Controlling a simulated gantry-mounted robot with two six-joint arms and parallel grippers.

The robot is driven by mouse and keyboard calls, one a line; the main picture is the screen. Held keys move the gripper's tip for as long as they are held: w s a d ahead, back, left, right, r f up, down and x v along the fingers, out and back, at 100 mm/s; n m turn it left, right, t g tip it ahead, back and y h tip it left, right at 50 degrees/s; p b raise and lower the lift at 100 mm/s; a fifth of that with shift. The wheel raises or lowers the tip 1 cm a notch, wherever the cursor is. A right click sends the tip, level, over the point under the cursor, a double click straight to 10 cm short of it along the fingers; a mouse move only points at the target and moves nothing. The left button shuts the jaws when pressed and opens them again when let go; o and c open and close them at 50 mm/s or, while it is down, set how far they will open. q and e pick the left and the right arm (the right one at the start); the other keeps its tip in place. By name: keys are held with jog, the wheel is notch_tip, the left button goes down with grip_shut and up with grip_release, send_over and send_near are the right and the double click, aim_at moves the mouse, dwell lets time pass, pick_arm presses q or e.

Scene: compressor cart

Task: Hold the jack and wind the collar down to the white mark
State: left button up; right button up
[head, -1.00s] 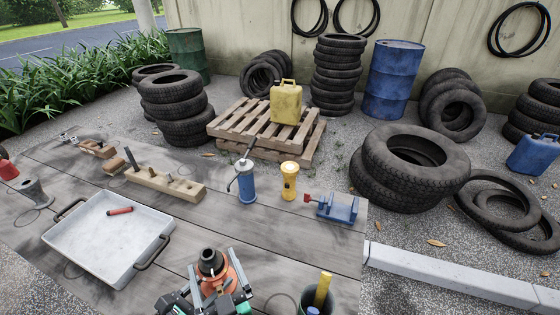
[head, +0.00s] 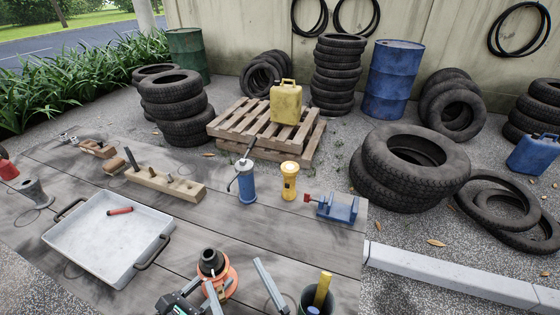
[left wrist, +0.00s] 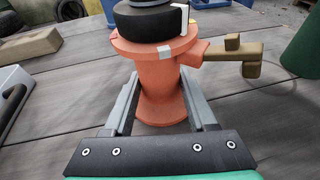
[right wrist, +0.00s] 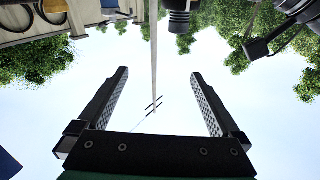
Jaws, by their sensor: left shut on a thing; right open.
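The jack (head: 228,285) stands on the table at the front of the head view, with an orange body and a black collar (head: 211,262) on top. In the left wrist view, the orange body (left wrist: 160,75) carries a white mark (left wrist: 164,52) on its flange. The black collar (left wrist: 145,24) sits just above the flange, with a white strip (left wrist: 185,18) at its side. My left gripper (left wrist: 158,88) is shut on the body below the flange. My right gripper (right wrist: 162,78) is open and empty, apart from the jack. A grey finger shows right of the jack.
A brown side lever (left wrist: 230,60) sticks out from the jack. A dark green cup (head: 308,303) with a yellow item stands to the right. A grey tray (head: 95,272) lies to the left. A blue pump (head: 246,187), yellow torch (head: 289,180) and blue vise (head: 338,208) stand behind.

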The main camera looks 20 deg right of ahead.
jog(key=w+d+r+m+t, duration=0.1)
jog(key=d+r, duration=0.3)
jog(key=r, duration=0.7)
jog(key=d+r+m+t+h, duration=0.1)
jog(key=d+r+t, duration=0.2)
jog(key=r, duration=0.9)
jog(key=shift+w+d+t+h, duration=0.3)
jog(key=shift+w+d, duration=0.05)
jog(key=shift+d, duration=0.5)
jog(key=n+g+y, duration=0.1)
jog(key=n+g, duration=0.2)
jog(key=g, duration=0.3)
send_near(216, 274)
jog(key=w, duration=0.7)
jog(key=w+a, duration=0.1)
jog(key=w, duration=0.3)
jog(key=shift+w, duration=0.1)
jog(key=shift+c, duration=0.3)
